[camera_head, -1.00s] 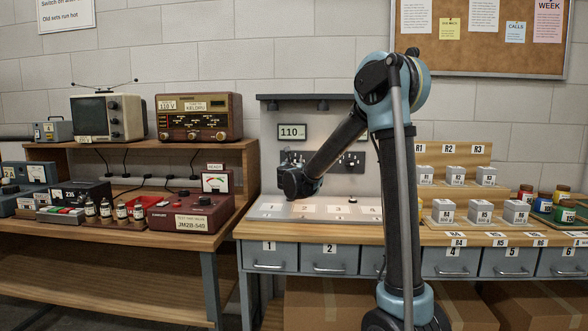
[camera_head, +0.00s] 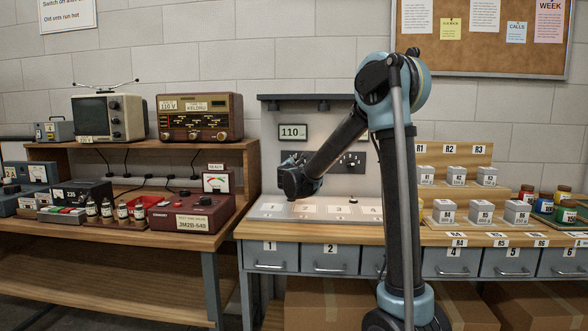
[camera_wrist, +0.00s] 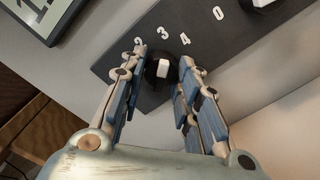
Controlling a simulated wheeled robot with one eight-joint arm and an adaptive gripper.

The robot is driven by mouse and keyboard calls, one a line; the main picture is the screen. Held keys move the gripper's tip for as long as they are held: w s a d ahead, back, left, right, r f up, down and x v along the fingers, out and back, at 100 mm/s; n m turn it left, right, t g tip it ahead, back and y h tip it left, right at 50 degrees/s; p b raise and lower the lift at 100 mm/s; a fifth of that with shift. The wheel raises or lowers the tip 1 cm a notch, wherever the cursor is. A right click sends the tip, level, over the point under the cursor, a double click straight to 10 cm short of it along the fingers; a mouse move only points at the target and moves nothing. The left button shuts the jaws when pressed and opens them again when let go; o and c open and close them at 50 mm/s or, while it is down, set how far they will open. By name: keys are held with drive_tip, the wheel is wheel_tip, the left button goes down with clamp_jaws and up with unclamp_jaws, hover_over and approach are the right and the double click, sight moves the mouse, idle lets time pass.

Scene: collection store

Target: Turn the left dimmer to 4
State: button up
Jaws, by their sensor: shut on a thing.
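The left dimmer (camera_wrist: 160,71) is a round black knob with a white mark, on a dark panel (camera_wrist: 112,68) in the wrist view. White numerals 2, 3 and 4 curve above the knob. The white mark points roughly up toward the 3; its exact setting is hard to tell. My gripper (camera_wrist: 158,72) has its blue-padded fingers on both sides of the knob, shut on it. In the head view my gripper (camera_head: 294,184) is at the left part of the dark wall panel (camera_head: 352,160) and hides the knob there.
A display reading 110 (camera_head: 292,132) hangs above the panel. Below it is a bench with numbered pads (camera_head: 271,208). Labelled grey boxes (camera_head: 481,212) stand to the right. A radio (camera_head: 200,117) and a red test unit (camera_head: 193,213) are on the left bench. Another knob (camera_wrist: 262,3) shows at the wrist view's top edge.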

drive_tip(key=m, duration=0.5)
drive_tip(key=shift+d, duration=0.15)
drive_tip(key=shift+m, duration=0.3)
idle(0.3)
drive_tip(key=o, duration=1.1)
drive_tip(key=shift+c, duration=0.2)
drive_tip(key=s, duration=1.2)
drive_tip(key=shift+a, duration=0.25)
drive_tip(key=shift+f, duration=0.1)
